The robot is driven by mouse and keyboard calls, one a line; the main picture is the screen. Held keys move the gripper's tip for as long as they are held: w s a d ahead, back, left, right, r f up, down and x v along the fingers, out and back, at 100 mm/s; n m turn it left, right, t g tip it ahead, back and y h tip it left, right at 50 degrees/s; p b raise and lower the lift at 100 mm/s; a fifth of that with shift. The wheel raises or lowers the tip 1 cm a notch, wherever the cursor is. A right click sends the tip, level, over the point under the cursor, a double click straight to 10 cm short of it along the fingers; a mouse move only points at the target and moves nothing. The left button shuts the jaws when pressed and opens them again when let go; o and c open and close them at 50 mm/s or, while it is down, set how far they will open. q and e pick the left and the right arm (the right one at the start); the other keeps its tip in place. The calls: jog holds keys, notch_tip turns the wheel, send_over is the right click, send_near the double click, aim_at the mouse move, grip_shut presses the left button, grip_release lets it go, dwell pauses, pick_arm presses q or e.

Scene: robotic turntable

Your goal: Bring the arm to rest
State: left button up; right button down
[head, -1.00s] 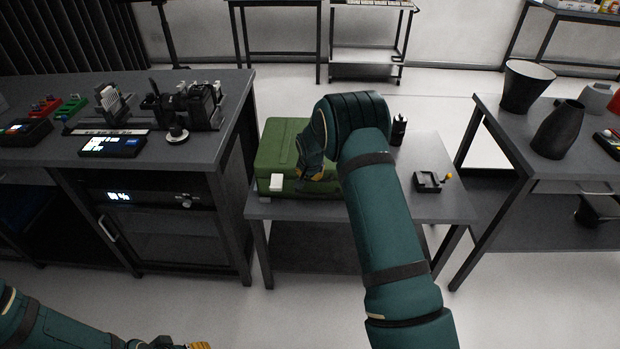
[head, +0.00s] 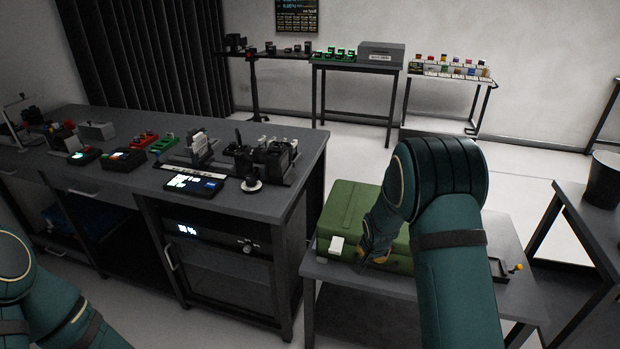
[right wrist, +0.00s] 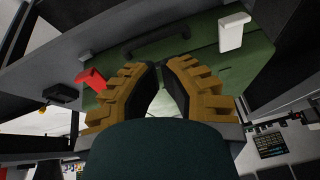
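My right gripper (head: 375,258) hangs in front of the green case (head: 347,208) on the small grey table. In the right wrist view its two ridged yellow-brown fingers (right wrist: 163,75) have a narrow gap between them, with nothing held. The case also fills the background there (right wrist: 215,60), with a dark handle (right wrist: 158,40), a white tab (right wrist: 232,32) and a red tab (right wrist: 93,79). Whether the fingers touch the case is unclear. My left arm (head: 50,305) shows at the lower left; its gripper is out of frame.
A long grey bench (head: 225,203) with several devices stands left of the case. A small black tray with a yellow knob (head: 518,267) is right of my right arm. Another table (head: 590,215) with a dark pot (head: 607,180) stands at the right. Floor shows between the tables.

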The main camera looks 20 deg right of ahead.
jog(key=s+a+f+n+g+y, duration=0.2)
jog(key=s+a+f+n+y, duration=0.1)
jog(key=s+a+f, duration=0.7)
jog(key=s+a+n+g+y, duration=0.1)
jog(key=s+a+n+y, duration=0.2)
jog(key=s+a, duration=1.1)
jog(key=shift+s+f+n, duration=0.3)
jog(key=shift+s+n, duration=0.1)
jog(key=shift+s, duration=0.45)
